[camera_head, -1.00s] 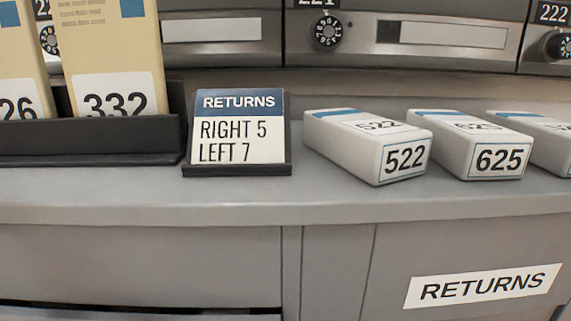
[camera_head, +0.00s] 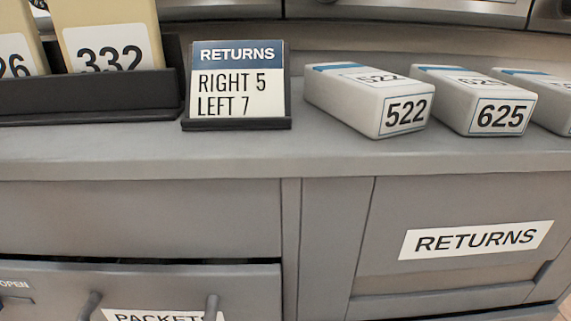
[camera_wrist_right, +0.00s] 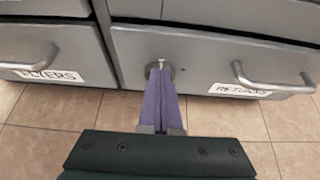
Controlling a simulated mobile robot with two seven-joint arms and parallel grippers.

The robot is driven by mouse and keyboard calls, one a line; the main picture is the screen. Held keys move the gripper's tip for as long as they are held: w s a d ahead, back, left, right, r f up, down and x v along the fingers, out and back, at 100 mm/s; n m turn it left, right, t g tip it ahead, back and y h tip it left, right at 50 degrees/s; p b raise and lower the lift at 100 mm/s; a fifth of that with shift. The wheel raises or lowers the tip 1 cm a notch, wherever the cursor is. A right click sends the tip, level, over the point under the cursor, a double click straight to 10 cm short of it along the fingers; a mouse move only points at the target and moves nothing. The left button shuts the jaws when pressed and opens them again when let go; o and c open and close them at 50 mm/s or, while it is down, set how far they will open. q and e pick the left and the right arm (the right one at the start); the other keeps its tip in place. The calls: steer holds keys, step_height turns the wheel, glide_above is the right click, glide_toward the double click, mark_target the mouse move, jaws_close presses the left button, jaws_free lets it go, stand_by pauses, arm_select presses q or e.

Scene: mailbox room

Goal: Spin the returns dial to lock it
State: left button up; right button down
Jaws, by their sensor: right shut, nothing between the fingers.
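In the right wrist view, a small round metal dial (camera_wrist_right: 172,71) sits on the grey front of the returns drawer (camera_wrist_right: 205,62), left of its handle. My right gripper (camera_wrist_right: 158,72) has purple fingers, shut and empty, with tips in front of the dial and covering much of it. I cannot tell whether they touch it, and the dial's marks are not readable. In the head view, a card (camera_head: 238,82) reads "RETURNS, RIGHT 5, LEFT 7". The RETURNS label (camera_head: 476,240) is on the front below the counter. Neither gripper shows in the head view.
The returns drawer's bar handle (camera_wrist_right: 262,82) sticks out right of my fingers; the flyers drawer (camera_wrist_right: 40,45) is at left. White boxes 522 (camera_head: 370,100) and 625 (camera_head: 478,102) stand on the counter (camera_head: 250,150). A packets drawer (camera_head: 60,285) is at lower left.

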steer(key=shift+d, duration=0.45)
steer(key=shift+d+f, duration=0.15)
steer(key=shift+d, duration=0.05)
stand_by(0.4)
steer(key=s+p, duration=0.1)
steer(key=s, duration=0.5)
steer(key=shift+d+r, duration=0.25)
steer(key=shift+r, duration=0.2)
steer(key=shift+f, duration=0.1)
